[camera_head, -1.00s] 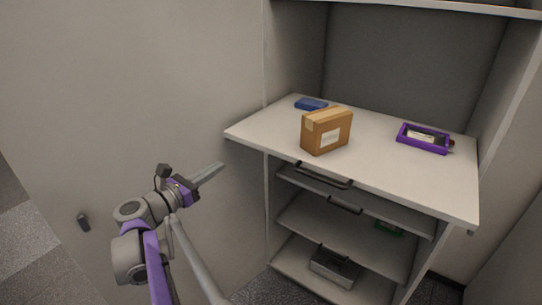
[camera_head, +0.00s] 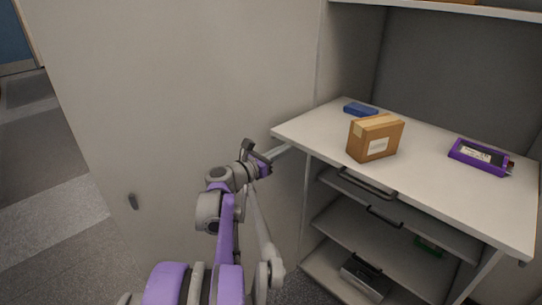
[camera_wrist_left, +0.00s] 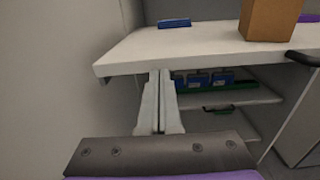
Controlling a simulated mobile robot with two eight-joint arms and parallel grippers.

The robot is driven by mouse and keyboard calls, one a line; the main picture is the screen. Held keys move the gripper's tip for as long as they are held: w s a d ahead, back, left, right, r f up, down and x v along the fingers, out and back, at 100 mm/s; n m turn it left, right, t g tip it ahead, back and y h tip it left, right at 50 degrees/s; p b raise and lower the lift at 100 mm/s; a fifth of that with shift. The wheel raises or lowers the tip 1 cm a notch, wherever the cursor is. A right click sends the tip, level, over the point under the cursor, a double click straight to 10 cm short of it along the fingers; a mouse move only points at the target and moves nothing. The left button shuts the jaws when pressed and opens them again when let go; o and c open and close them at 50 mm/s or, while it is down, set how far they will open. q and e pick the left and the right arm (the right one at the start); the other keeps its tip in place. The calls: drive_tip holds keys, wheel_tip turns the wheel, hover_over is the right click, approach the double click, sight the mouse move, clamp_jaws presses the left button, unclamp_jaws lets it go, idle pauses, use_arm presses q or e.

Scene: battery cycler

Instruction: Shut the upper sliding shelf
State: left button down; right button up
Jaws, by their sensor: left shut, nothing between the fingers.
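The upper sliding shelf (camera_head: 325,130) is a white board that stands pulled out from the cabinet; its edge also shows in the left wrist view (camera_wrist_left: 125,58). My left gripper (camera_head: 287,148) is shut and empty, close to the shelf's left front corner. In the left wrist view its closed fingertips (camera_wrist_left: 159,72) overlap the shelf's lower edge; I cannot tell if they touch. A black handle (camera_head: 367,185) shows below the shelf's front edge. My right gripper is not in view.
A cardboard box (camera_head: 375,138), a blue item (camera_head: 361,109) and a purple-framed device (camera_head: 481,156) are on the upper shelf. Below are a second handle (camera_head: 384,217) and a grey metal case (camera_head: 364,278). A plain cabinet side or door panel (camera_head: 190,90) stands left.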

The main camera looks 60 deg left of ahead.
use_arm(q)
drive_tip(key=shift+w+a, duration=0.1)
drive_tip(key=shift+w, duration=0.4)
